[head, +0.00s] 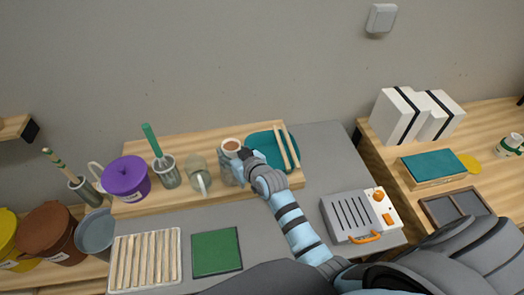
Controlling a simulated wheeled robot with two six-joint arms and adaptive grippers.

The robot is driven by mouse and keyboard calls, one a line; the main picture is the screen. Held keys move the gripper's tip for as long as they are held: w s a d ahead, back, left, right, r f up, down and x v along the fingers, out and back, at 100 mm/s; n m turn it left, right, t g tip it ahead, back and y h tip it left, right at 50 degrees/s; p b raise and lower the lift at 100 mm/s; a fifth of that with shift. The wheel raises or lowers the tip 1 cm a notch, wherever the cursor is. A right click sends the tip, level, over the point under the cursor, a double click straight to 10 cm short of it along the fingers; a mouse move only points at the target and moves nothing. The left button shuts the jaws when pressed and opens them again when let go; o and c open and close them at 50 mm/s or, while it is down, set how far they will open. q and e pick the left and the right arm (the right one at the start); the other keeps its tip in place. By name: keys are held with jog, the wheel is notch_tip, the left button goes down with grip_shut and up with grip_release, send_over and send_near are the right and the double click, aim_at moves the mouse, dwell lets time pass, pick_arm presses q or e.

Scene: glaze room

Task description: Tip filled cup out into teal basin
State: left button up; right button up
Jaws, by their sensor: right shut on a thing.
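A pale cup (231,145) with brown contents stands upright near the middle of the wooden board. My right gripper (232,158) is shut on the cup; its fingers and wrist hide much of the cup's side. I cannot tell whether the cup's base touches the board. The teal basin (259,139) sits just right of the cup, partly hidden by my right arm. Two pale wooden sticks (286,147) lie over the basin's right part. My left gripper is not in view.
In front lie a green mat (216,252) and a slatted tray (146,260). A grey-white device (350,216) stands right.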

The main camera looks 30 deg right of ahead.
jog(key=shift+w+d+r+m+y, duration=0.15)
jog(key=shift+d+r+m+y, duration=0.05)
jog(key=shift+d+m+y, duration=0.25)
jog(key=shift+w+d+f+m+g, duration=0.1)
jog(key=shift+d+f+m+g, duration=0.15)
jog(key=shift+d+g, duration=0.1)
jog(key=shift+w+d+f+m+y+b, duration=0.1)
jog(key=shift+d+f+m+y+b, duration=0.2)
jog(key=shift+m+y+b, duration=0.25)
jog(key=shift+d+r, duration=0.15)
jog(key=shift+w+d, duration=0.1)
jog(key=shift+d, duration=0.05)
jog(key=d+m+b, duration=0.1)
jog(key=d+m+y+b, duration=0.1)
jog(key=b, duration=0.1)
jog(key=shift+w+g+y, duration=0.25)
jog(key=shift+w+y, duration=0.05)
